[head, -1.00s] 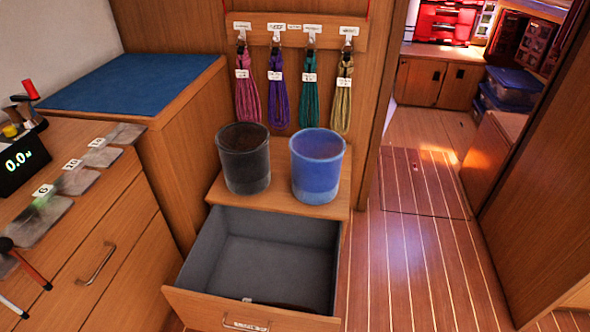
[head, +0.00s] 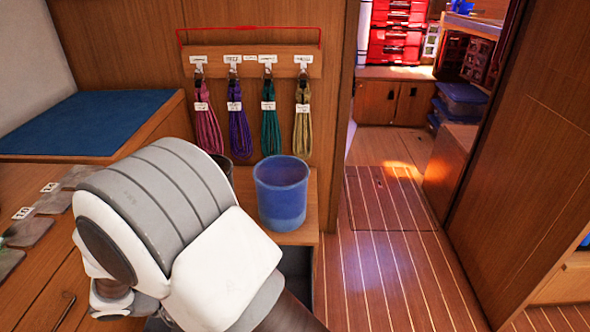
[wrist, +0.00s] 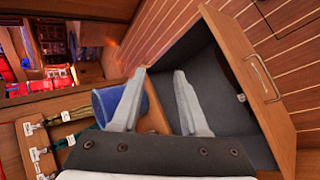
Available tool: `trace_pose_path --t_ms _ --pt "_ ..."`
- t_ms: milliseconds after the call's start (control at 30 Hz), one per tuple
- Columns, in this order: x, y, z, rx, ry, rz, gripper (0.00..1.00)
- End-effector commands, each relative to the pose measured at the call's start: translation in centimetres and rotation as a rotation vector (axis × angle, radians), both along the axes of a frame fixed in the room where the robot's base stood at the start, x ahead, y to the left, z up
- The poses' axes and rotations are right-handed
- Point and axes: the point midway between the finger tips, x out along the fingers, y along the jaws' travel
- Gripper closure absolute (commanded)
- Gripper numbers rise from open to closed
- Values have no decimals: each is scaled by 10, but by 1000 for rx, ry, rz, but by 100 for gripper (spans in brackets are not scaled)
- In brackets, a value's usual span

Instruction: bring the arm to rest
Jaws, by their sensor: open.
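My gripper (wrist: 160,72) shows in the wrist view, with its two fingers apart and nothing between them. It hangs over the area of the blue bucket and the open grey-lined drawer (wrist: 215,75). The blue bucket (head: 281,195) stands on the wooden ledge in the head view; in the wrist view it is partly behind the left finger. My arm, white and grey, fills the lower left middle of the head view. It hides most of the black bucket (head: 224,166) and the drawer. My gripper is not visible in the head view.
Several coiled lines, pink (head: 207,130), purple (head: 239,132), teal (head: 270,130) and yellow (head: 302,130), hang from a labelled wooden rail (head: 250,65). A counter with flat grey pieces (head: 28,230) is at left. Striped floor (head: 385,250) is clear at right.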

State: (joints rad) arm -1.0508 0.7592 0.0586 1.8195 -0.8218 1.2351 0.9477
Motion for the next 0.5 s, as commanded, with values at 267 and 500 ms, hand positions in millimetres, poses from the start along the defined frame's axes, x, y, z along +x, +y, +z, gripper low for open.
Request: trace_pose_path --t_ms 267,500 --pt "20 -60 65 143 76 -154 56" --pt "21 -112 111 280 114 -258 56"
